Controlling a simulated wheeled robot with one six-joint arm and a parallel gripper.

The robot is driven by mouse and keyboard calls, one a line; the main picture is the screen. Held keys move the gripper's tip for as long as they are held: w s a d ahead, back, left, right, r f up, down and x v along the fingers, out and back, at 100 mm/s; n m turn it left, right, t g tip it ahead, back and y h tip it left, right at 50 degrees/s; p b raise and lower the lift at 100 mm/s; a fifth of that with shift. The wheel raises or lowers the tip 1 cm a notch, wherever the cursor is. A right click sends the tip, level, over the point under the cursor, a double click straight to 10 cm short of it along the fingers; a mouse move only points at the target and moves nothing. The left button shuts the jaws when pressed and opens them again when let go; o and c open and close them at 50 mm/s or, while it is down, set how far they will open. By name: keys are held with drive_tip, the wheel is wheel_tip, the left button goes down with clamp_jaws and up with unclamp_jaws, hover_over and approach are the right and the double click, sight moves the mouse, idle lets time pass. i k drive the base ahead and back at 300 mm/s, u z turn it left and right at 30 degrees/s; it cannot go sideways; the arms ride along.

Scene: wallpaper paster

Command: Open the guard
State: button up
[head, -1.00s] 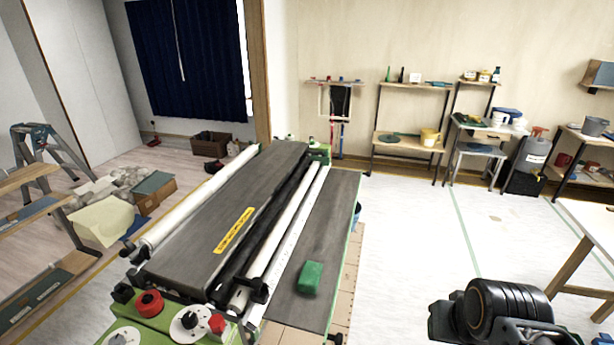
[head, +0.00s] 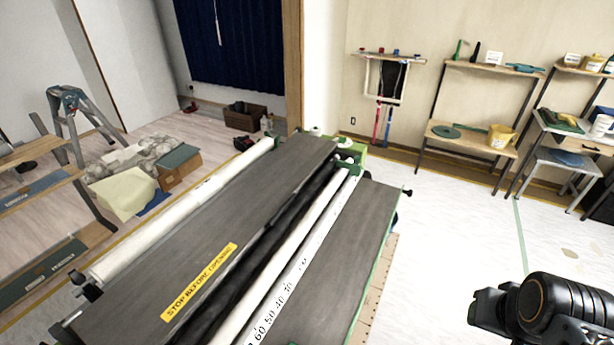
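The guard (head: 235,215) is a long dark grey cover on the pasting machine. It carries a yellow label (head: 200,282) reading "STOP BEFORE OPENING". The guard lies flat and looks shut, with its near end cut off by the bottom of the head view. A black part of my arm (head: 550,308) shows at the lower right, well to the right of the machine. My gripper's fingers are not visible, and nothing of mine touches the guard.
White rollers and a numbered ruler strip (head: 285,290) run along the guard's right side, beside a grey side table (head: 350,250). White floor (head: 450,240) is clear to the right. Shelves (head: 480,135) stand along the back wall. A stepladder (head: 80,125) stands at the left.

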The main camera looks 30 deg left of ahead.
sight(151, 304)
drive_tip(key=i, duration=1.7)
drive_tip(key=u, duration=3.3)
